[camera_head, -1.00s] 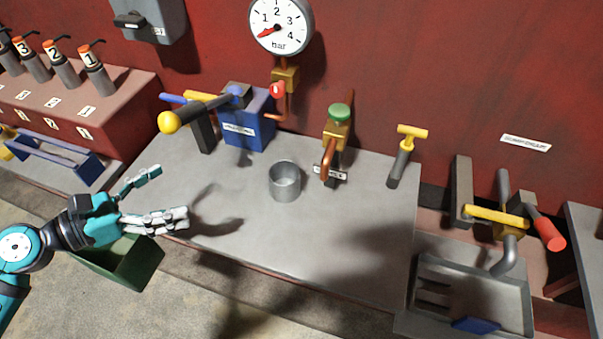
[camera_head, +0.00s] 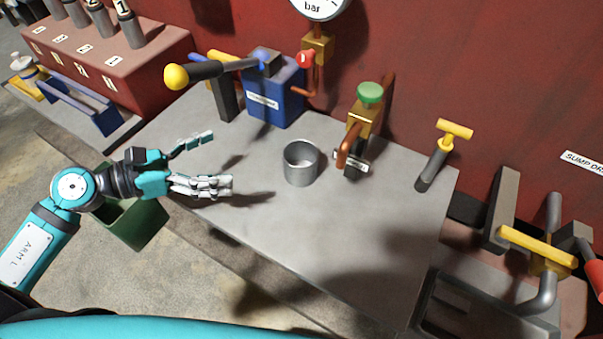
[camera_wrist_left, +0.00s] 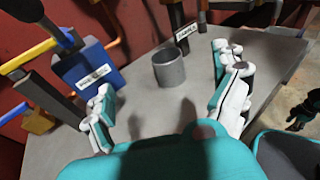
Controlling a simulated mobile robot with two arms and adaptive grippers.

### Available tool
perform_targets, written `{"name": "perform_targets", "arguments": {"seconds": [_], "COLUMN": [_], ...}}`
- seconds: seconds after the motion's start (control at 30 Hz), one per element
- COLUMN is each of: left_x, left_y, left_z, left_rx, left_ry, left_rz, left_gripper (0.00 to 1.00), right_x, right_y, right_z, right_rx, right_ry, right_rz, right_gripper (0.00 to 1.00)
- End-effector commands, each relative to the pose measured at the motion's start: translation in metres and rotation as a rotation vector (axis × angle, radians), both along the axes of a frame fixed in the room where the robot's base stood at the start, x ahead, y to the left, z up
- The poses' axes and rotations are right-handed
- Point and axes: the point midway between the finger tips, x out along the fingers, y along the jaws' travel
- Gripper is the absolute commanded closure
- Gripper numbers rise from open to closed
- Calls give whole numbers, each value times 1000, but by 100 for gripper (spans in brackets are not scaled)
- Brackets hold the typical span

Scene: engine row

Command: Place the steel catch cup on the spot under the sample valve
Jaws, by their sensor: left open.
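The steel catch cup (camera_head: 301,163) stands upright on the grey bench top, just left of the sample valve (camera_head: 361,127). The valve has a green knob, a brass body and a copper spout, with a small label below it. The spot under the spout is mostly hidden by the spout and label. My left gripper (camera_head: 222,161) is open and empty, above the left part of the bench, left of the cup and apart from it. In the left wrist view the cup (camera_wrist_left: 169,67) shows ahead between the spread fingers (camera_wrist_left: 165,105).
A blue box (camera_head: 275,97) and a lever with a yellow ball (camera_head: 176,77) stand behind my left gripper. A yellow T-handle (camera_head: 455,130) rises right of the valve. A green bin (camera_head: 135,222) stands below the bench's left edge. The bench front is clear.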

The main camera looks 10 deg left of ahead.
Motion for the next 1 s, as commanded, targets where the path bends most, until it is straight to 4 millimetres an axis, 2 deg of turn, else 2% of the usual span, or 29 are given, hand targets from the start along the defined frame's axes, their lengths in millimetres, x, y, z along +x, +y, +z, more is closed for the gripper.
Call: {"name": "perform_targets", "arguments": {"seconds": [0.03, 0.27, 0.47, 0.8, 1.0], "left_x": [0, 0, 10, 50, 67], "left_y": [0, 0, -13, -69, -93], "left_z": [-18, -44, -43, -54, -62], "left_rx": [0, 0, -2, -6, -3], "left_ry": [0, 0, -2, -2, -1], "left_rz": [0, 0, -1, 1, 1], "left_gripper": [3, 3, 3, 3, 3], "right_x": [1, 6, 7, 7, 7], "right_y": [-3, -14, -15, -15, -15], "right_z": [-18, -44, -36, -13, -7], "right_rx": [-3, -17, -18, -18, -17], "right_ry": [-2, -8, -8, -10, -10], "right_rz": [1, -1, -4, -4, -3], "right_gripper": [60, 60, 60, 60, 60]}}
